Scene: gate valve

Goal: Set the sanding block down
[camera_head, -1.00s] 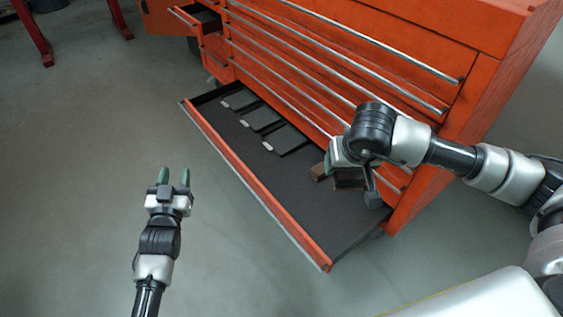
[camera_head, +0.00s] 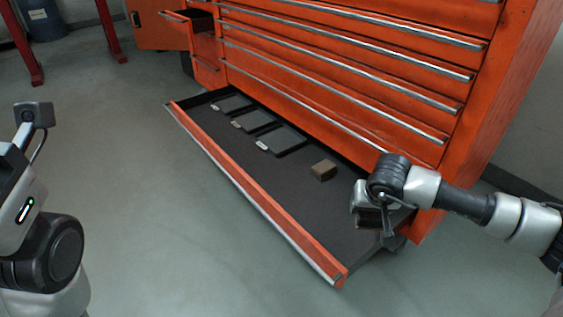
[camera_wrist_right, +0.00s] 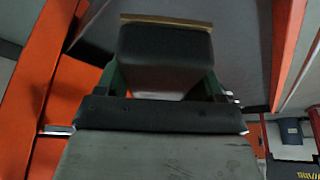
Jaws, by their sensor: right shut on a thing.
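The sanding block (camera_wrist_right: 165,60), dark with a thin tan edge layer, is between the green fingers of my right gripper (camera_head: 370,208) in the right wrist view. That gripper is shut on it. In the head view the gripper is at the right end of the open drawer (camera_head: 250,203), and the held block is mostly hidden. I cannot tell whether it touches the drawer floor. A small brown block (camera_head: 323,170) lies loose on the drawer floor, left of the gripper. Of my left arm only links show at the left edge; its fingers are out of view.
The orange tool cabinet (camera_head: 340,75) rises behind the drawer, with several closed drawers above. Several dark flat pieces (camera_head: 281,140) lie at the drawer's left part. The drawer's middle floor is clear. A smaller drawer (camera_head: 188,22) stands open at upper left.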

